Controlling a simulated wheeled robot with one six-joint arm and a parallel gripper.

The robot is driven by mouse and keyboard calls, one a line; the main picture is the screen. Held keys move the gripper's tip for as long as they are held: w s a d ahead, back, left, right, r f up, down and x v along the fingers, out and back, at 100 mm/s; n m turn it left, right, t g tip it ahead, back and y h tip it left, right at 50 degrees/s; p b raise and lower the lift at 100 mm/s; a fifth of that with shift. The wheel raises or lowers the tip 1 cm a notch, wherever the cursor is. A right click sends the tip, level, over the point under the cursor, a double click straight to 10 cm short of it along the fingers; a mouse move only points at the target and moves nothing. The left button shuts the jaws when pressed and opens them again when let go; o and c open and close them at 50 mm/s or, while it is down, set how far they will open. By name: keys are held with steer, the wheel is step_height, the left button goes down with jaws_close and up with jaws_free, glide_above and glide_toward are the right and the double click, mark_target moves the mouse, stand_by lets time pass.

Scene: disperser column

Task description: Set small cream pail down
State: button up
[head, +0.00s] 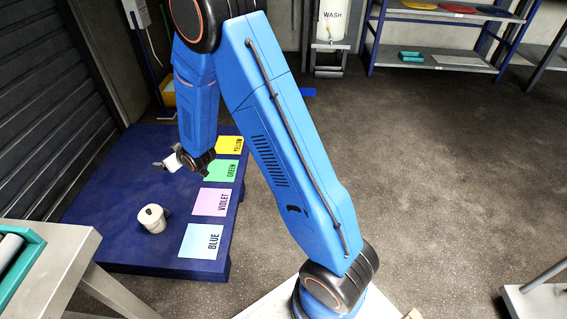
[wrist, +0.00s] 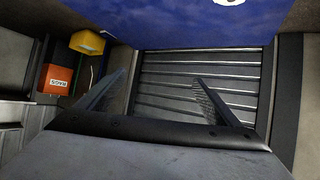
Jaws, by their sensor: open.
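The small cream pail (head: 153,218) stands upright on the low dark blue platform (head: 110,215), left of the blue and violet cards. A dark part shows at its right side. My gripper (head: 159,164) is behind and above the pail, apart from it, pointing left. In the wrist view my gripper (wrist: 160,88) has its two fingers spread wide with nothing between them. A pale round thing (wrist: 229,2) is cut off by the top edge there; I cannot tell whether it is the pail.
Yellow (head: 230,145), green (head: 223,171), violet (head: 212,202) and blue (head: 201,241) cards line the platform's right side. A metal table (head: 60,262) with a teal tray (head: 22,262) stands at front left. A ribbed shutter (head: 50,110) rises at left. Open floor lies right.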

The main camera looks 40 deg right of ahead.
steer(key=s+d+r+m+g+h, duration=0.1)
steer(key=s+d+r+g, duration=0.1)
steer(key=s+d+r, duration=0.65)
steer(key=s+d+r+m+g+h, duration=0.15)
steer(key=s+d+r, duration=0.35)
steer(key=s+r, duration=0.6)
steer(key=s+d+r+g, duration=0.1)
steer(key=s+d+r, duration=0.1)
steer(key=s, duration=1.2)
steer(key=s+d+r+m+g, duration=0.1)
steer(key=s+d+r+g, duration=0.1)
steer(key=s, duration=1.3)
steer(key=shift+d+r+h, duration=0.45)
steer(key=shift+d+r, duration=0.05)
steer(key=shift+d, duration=0.2)
steer(key=shift+w+m, duration=0.1)
steer(key=shift+m, duration=0.15)
